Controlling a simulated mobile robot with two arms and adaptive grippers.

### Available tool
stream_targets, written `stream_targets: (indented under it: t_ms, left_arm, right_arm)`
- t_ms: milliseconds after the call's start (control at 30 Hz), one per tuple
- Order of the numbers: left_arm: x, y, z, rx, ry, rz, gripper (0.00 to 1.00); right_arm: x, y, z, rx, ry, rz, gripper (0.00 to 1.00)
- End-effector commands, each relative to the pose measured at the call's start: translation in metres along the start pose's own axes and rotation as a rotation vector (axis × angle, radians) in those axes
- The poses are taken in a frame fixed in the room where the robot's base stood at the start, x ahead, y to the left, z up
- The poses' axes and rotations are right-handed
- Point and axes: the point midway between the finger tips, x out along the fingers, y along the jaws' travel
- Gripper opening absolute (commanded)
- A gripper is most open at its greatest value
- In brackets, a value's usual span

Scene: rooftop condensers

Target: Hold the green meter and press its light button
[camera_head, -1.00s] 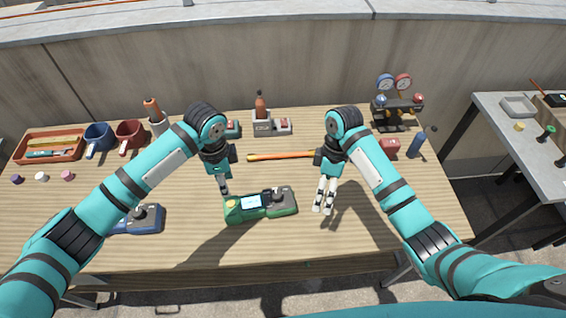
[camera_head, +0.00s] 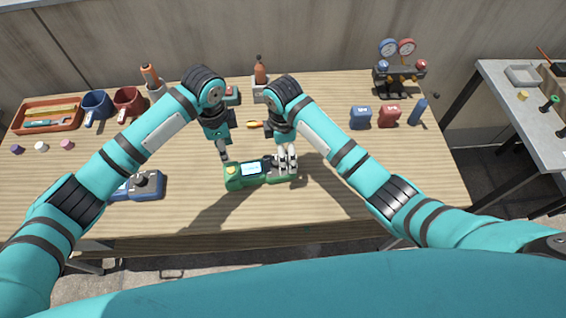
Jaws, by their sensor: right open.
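The green meter (camera_head: 233,183) lies on the wooden table in front of me, with a lit screen (camera_head: 251,169) in its middle and a yellow button (camera_head: 232,169) at its left end. My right gripper (camera_head: 286,160) is open, with its pale fingers at the meter's right end, over its dark dial. I cannot tell whether they touch it. My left gripper (camera_head: 224,153) points down just behind the meter's left end, near the yellow button. Only one narrow dark fingertip shows, so its opening is unclear.
A blue meter (camera_head: 150,185) lies to the left, partly behind my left arm. Mugs (camera_head: 130,103) and an orange tray (camera_head: 50,118) stand at the back left. A gauge set (camera_head: 400,75) and small blue and red blocks (camera_head: 389,116) are at the back right. The table's front right is clear.

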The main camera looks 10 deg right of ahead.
Motion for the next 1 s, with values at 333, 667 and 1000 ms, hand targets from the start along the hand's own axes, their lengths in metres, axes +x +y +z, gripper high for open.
stream_targets:
  t_ms: [333, 667, 1000]
  left_arm:
    - [0.0, 0.0, 0.0, 0.0, 0.0, 0.0, 0.38]
    - [0.0, 0.0, 0.0, 0.0, 0.0, 0.0, 0.38]
    - [0.0, 0.0, 0.0, 0.0, 0.0, 0.0, 0.38]
  right_arm:
    - [0.064, -0.001, 0.0, 0.001, -0.001, -0.003, 1.0]
    - [0.084, 0.0, 0.0, 0.0, 0.0, -0.001, 1.0]
    - [0.084, 0.0, 0.0, 0.0, 0.0, -0.001, 0.83]
